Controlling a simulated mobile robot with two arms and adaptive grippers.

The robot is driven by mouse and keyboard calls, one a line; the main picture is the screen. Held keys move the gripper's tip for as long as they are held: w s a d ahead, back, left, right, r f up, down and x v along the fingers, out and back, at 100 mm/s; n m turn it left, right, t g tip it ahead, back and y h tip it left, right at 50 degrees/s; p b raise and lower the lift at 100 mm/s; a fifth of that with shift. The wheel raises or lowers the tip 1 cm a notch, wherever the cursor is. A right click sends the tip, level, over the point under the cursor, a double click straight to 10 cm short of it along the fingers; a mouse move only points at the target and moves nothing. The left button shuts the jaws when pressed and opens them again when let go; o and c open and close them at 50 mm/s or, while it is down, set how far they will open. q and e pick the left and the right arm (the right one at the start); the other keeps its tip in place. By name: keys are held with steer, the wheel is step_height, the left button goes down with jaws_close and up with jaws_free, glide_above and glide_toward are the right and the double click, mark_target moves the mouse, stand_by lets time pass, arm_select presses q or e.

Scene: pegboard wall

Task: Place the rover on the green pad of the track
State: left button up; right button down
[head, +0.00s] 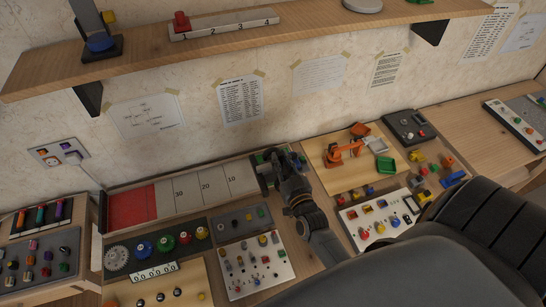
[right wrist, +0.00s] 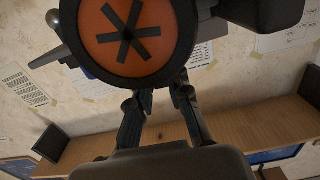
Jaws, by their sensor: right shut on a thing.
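The track (head: 185,192) lies along the back of the bench, with a red section at its left end and pale numbered sections to the right. A little green, likely the pad, shows at its right end (head: 259,158), mostly covered by my right gripper (head: 270,172). In the right wrist view my right gripper (right wrist: 160,92) is shut on the rover, whose large orange wheel disc (right wrist: 130,38) with black spokes fills the top. In the head view the rover is hard to tell from the dark gripper. I cannot tell whether it touches the track. My left gripper is out of view.
Right of the track stands a wooden board (head: 325,178) with an orange arm model and green bin. Panels with knobs and switches (head: 254,265) lie in front. A wall shelf (head: 240,45) runs above. My right forearm covers the lower right.

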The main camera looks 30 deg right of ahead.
mark_target(278, 150)
steer(key=w+d+f+b, duration=0.1)
steer(key=w+b, duration=0.1)
steer(key=w+d+f+b, duration=0.1)
steer(key=w, duration=0.1)
steer(key=w+d+f+b, duration=0.1)
steer(key=w+b, duration=0.1)
steer(key=shift+w+f+b, duration=0.25)
steer(key=shift+f+b, duration=0.1)
steer(key=shift+f, duration=0.05)
steer(key=w+f+b, duration=0.1)
steer(key=b, duration=0.1)
steer(key=w+d+f+b, duration=0.1)
steer(key=f+b, duration=0.1)
steer(key=b, duration=0.1)
steer(key=shift+w+d+f, duration=0.2)
steer(key=shift+w+f, duration=0.1)
steer(key=shift+w, duration=0.05)
steer(key=f+b, duration=0.1)
steer(key=w+f+b, duration=0.1)
steer(key=f+b, duration=0.3)
steer(key=shift+w+d, duration=0.4)
steer(key=shift+r, duration=0.2)
